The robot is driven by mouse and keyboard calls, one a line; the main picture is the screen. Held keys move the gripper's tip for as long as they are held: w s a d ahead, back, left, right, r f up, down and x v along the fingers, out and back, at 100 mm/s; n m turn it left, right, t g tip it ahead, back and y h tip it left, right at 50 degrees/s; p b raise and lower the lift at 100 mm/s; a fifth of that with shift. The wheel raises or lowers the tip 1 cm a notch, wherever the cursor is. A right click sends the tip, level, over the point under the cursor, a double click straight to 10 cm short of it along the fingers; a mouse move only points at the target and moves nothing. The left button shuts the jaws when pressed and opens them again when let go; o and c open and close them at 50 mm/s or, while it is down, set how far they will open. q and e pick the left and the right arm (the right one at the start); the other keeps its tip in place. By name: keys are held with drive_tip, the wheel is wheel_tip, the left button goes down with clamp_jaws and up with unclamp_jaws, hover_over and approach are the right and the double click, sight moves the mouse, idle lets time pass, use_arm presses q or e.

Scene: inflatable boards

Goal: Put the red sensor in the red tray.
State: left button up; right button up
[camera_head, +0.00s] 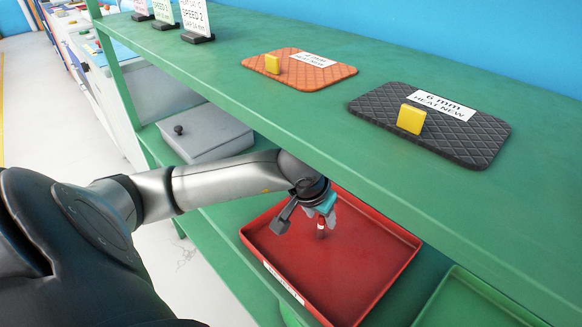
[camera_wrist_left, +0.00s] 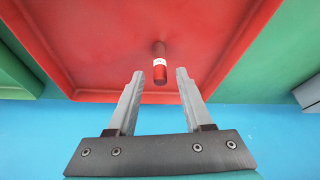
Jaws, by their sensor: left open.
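The red sensor (camera_wrist_left: 160,72), a small red cylinder with a white band and a dark end, is over the floor of the red tray (camera_wrist_left: 100,40) in the left wrist view. It also shows in the head view (camera_head: 321,232), partly hidden by my gripper. I cannot tell surely whether it touches the tray floor. The red tray (camera_head: 375,285) lies on the lower green shelf. My left gripper (camera_head: 322,215) is over the tray, with its fingers (camera_wrist_left: 160,88) open and apart, and the sensor shows just past the tips between them. My right gripper is not in view.
The upper green shelf (camera_head: 400,200) overhangs close to my left arm. It carries an orange mat (camera_head: 320,72) and a black mat (camera_head: 465,145), each with a yellow block. A green tray (camera_head: 480,300) lies right of the red one. A grey box (camera_head: 205,130) stands left.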

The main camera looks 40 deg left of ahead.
sight(321, 217)
use_arm(q)
drive_tip(key=p+v, duration=0.1)
drive_tip(key=v, duration=0.3)
drive_tip(key=shift+r, duration=0.2)
drive_tip(key=s+p, duration=0.1)
drive_tip(key=s, duration=0.2)
drive_tip(key=s+d+p, duration=0.1)
drive_tip(key=s+p, duration=0.1)
drive_tip(key=s, duration=0.2)
drive_tip(key=s+p, duration=0.1)
drive_tip(key=s, duration=0.3)
drive_tip(key=shift+s+d, duration=0.15)
drive_tip(key=shift+s, duration=0.1)
drive_tip(key=shift+s+d+p, duration=0.1)
drive_tip(key=shift+s+p, duration=0.2)
drive_tip(key=shift+p, duration=0.25)
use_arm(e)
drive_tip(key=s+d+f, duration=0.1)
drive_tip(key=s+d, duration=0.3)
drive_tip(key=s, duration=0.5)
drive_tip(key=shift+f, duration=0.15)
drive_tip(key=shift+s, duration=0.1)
